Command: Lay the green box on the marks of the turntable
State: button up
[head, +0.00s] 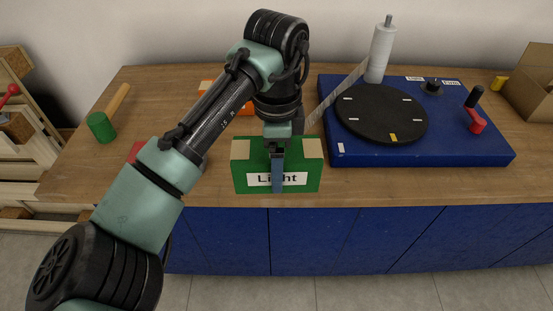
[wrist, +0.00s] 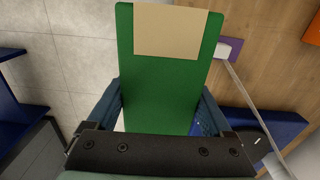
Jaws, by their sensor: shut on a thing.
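The green box (head: 308,168) has a white "Light" label on its front and beige tape on top. My gripper (head: 277,172) is shut on it from above, one finger crossing the label. In the wrist view the green box (wrist: 158,85) sits between both fingers. It is near the table's front edge; I cannot tell whether it touches the top. The turntable (head: 380,112) is a black disc with white marks and one yellow mark, empty, on a blue base (head: 470,148) to the right of the box.
A pale roll (head: 381,52) stands behind the turntable, with a strip stretching down-left behind my gripper. A green-headed mallet (head: 101,127) lies left. An orange box (head: 207,86) is partly hidden behind my arm.

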jog(key=s+f+n, duration=0.1)
jog(key=n, duration=0.1)
jog(key=s+f+n, duration=0.1)
jog(key=f, duration=0.1)
jog(key=s+f+n, duration=0.1)
jog(key=n, duration=0.1)
jog(key=shift+s+d+f+n, duration=0.1)
jog(key=shift+d+f+n, duration=0.05)
jog(key=shift+f+n, duration=0.2)
jog(key=s+d+f+n, duration=0.1)
jog(key=s+f+n, duration=0.5)
jog(key=n, duration=0.5)
jog(key=shift+s+f, duration=0.4)
jog(key=shift+f, duration=0.2)
